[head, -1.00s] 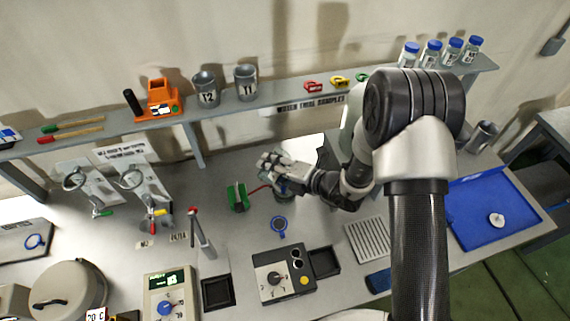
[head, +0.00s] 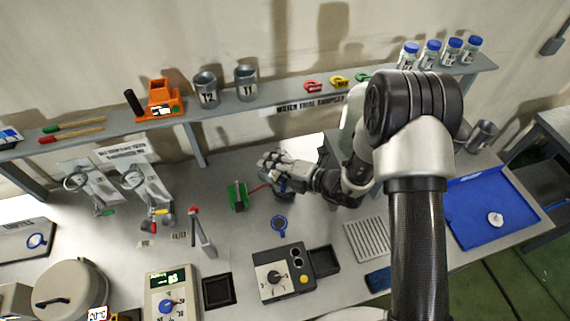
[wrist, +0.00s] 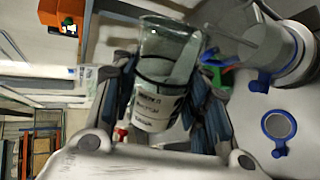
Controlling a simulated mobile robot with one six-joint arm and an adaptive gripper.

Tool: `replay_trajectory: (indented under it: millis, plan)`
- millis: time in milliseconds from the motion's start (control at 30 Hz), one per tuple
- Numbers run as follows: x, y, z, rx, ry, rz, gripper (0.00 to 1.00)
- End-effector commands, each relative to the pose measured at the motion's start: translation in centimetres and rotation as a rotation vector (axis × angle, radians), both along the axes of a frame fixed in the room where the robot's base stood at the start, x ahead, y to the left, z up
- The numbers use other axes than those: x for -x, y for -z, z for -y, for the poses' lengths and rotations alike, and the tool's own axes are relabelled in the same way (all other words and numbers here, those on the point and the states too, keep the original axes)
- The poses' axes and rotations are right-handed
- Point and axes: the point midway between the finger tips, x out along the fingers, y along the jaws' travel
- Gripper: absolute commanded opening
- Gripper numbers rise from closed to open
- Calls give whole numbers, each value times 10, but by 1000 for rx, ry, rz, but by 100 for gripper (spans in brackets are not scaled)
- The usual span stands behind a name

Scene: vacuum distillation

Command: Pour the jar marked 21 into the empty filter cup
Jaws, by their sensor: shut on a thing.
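My gripper (head: 268,164) is shut on a clear glass jar with a white printed label, seen in the wrist view (wrist: 152,105). The jar has no lid, and its number is too blurred to read. It is held between both fingers. A grey cylindrical cup (wrist: 268,50) with blue clamp-like parts is right of the jar in the wrist view, apart from it. It looks like the filter cup, but I cannot see into it. In the head view my gripper hides the jar and most of what is below.
A green block (head: 238,197) with a red tube stands left of my gripper. A blue-rimmed disc (head: 279,224) lies in front. Grey cups (head: 206,90) and several blue-lidded jars (head: 431,54) stand on the shelf. A blue tray (head: 520,225) is at right.

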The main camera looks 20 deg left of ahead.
Motion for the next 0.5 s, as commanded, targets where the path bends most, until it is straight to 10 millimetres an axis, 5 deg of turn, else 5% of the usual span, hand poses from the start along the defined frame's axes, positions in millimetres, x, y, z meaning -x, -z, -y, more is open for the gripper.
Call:
replay_trajectory:
  millis: [500]
  plan:
    - [-1, 2, 0, -11, -1, -41, 13]
